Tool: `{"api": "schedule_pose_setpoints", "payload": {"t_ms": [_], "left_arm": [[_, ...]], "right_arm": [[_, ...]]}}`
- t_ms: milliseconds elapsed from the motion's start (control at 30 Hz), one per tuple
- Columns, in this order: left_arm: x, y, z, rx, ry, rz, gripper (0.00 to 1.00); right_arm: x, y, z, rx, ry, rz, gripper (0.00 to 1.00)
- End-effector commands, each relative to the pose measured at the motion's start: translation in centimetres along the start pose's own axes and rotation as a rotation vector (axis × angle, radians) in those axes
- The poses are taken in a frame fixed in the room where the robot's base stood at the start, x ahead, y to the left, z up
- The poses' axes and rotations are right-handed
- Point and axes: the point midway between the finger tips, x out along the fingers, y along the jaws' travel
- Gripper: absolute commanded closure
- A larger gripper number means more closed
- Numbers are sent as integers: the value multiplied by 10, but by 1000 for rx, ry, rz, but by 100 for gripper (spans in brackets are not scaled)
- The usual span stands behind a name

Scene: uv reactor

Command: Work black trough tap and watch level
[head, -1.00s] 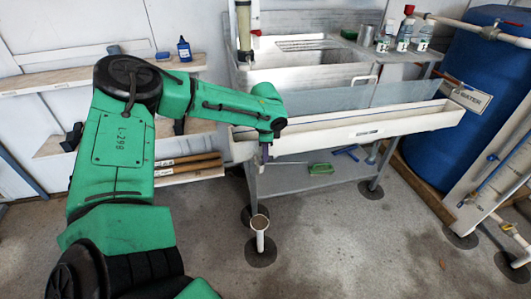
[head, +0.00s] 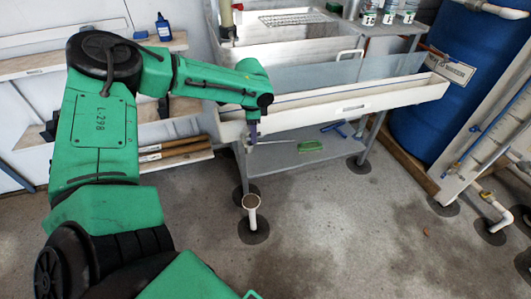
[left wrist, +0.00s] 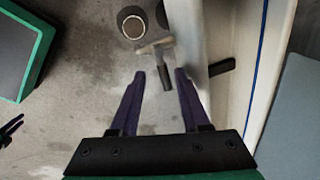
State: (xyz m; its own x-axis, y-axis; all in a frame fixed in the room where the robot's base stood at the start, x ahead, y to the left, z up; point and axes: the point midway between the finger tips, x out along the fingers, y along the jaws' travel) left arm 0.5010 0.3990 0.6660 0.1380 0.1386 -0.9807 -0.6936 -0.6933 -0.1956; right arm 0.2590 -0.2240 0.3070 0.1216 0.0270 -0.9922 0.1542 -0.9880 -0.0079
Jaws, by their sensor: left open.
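The long white trough (head: 345,106) hangs on the front of the grey bench, tilted in the picture. My left gripper (head: 253,135) points down at the trough's left end; its purple fingers are open in the left wrist view (left wrist: 162,76). A pale crosspiece with a dark stem (left wrist: 165,76) lies between and beyond the fingertips, with no clear contact. A black lever-like piece (left wrist: 222,67) juts out beside the trough wall, right of the fingers. I cannot tell which piece is the tap's handle. The water level inside the trough cannot be made out. My right gripper is not identifiable.
A white drain pipe (head: 252,212) stands open on the floor below the trough's left end. A green brush (head: 311,146) lies on the lower shelf. A blue barrel (head: 445,85) and a board with pipes (head: 490,130) stand right.

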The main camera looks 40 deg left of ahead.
Motion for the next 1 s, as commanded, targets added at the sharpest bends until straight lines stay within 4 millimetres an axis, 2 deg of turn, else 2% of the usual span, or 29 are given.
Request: {"api": "schedule_pose_setpoints", "payload": {"t_ms": [33, 100, 600, 1000], "left_arm": [[0, 3, 1, 81, 21, 0, 54], [-26, 0, -1, 69, 19, -4, 54], [-150, 1, 2, 67, 16, -3, 54], [-70, 16, 66, -21, -31, 30, 54]], "right_arm": [[2, 0, 0, 0, -1, -1, 54], [-8, 0, -1, 0, -1, -1, 54], [-37, -1, -4, 0, -1, -1, 54], [-34, -1, -4, 0, -1, -1, 54]]}}
